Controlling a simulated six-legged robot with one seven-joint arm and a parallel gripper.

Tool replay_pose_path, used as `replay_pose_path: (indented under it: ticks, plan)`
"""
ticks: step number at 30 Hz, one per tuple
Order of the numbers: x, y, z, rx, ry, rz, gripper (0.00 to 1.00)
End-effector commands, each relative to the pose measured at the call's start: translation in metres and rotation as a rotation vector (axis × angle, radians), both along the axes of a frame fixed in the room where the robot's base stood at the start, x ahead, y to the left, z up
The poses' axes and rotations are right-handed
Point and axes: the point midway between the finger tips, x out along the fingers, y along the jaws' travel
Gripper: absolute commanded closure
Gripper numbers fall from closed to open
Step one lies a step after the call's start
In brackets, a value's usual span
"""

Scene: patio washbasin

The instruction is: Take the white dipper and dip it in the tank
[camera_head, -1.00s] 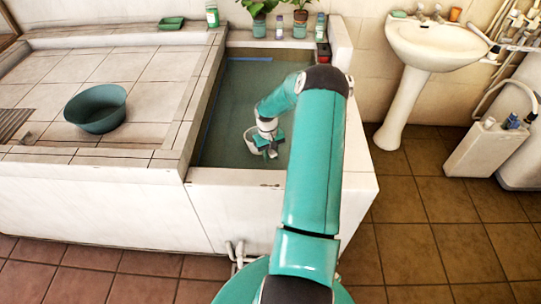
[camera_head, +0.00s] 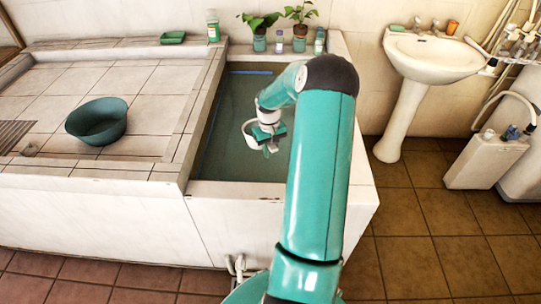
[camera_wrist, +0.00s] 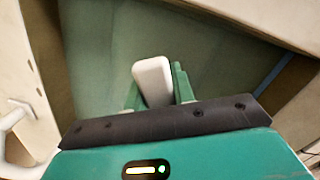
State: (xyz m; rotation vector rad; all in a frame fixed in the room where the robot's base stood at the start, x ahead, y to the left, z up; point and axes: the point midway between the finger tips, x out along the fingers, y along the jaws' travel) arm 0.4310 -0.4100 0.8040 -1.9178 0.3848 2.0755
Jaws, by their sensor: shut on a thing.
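My gripper (camera_head: 270,146) is over the tank (camera_head: 236,189), inside its outline in the head view. In the wrist view, my gripper (camera_wrist: 157,88) has its green fingers shut on the white dipper (camera_wrist: 153,80), one on each side of a pale, rounded handle-like part.
The tiled counter (camera_head: 150,85) left of the tank holds a green basin (camera_head: 97,122) and a green soap dish (camera_head: 173,38). Potted plants (camera_head: 260,38) and bottles (camera_head: 213,26) line the tank's back ledge. A white pedestal sink (camera_head: 432,55) stands right, with open tiled floor before it.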

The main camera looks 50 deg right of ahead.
Motion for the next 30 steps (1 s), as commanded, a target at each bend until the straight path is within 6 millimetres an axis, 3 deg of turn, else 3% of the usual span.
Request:
replay_pose_path:
  ticks: [30]
  plan:
    - [0.000,-0.001,0.107,-0.034,-0.073,-0.002,1.00]
